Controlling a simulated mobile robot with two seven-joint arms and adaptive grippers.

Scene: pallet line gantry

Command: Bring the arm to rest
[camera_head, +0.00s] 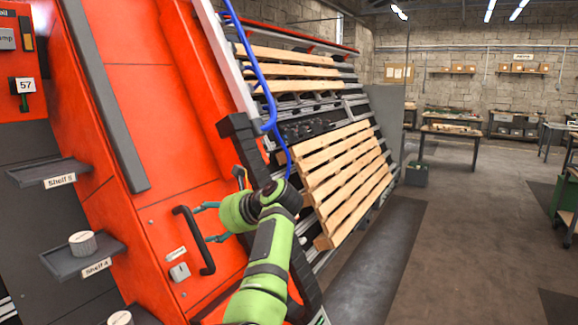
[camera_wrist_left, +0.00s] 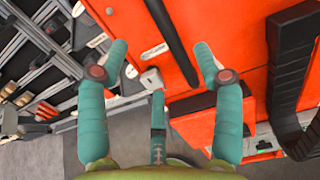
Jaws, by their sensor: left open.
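My left arm is green and comes up from the bottom of the head view. Its teal left gripper (camera_head: 203,225) is close to the black handle (camera_head: 194,241) on the red machine panel (camera_head: 150,100). In the left wrist view the fingers of the gripper (camera_wrist_left: 160,52) are spread wide with nothing between them. The dark handle bar (camera_wrist_left: 172,42) shows beyond the fingertips, and I cannot tell how large the gap is. My right gripper is not in view.
Workbenches (camera_head: 450,131) stand far back. The floor (camera_head: 460,240) at right is largely clear.

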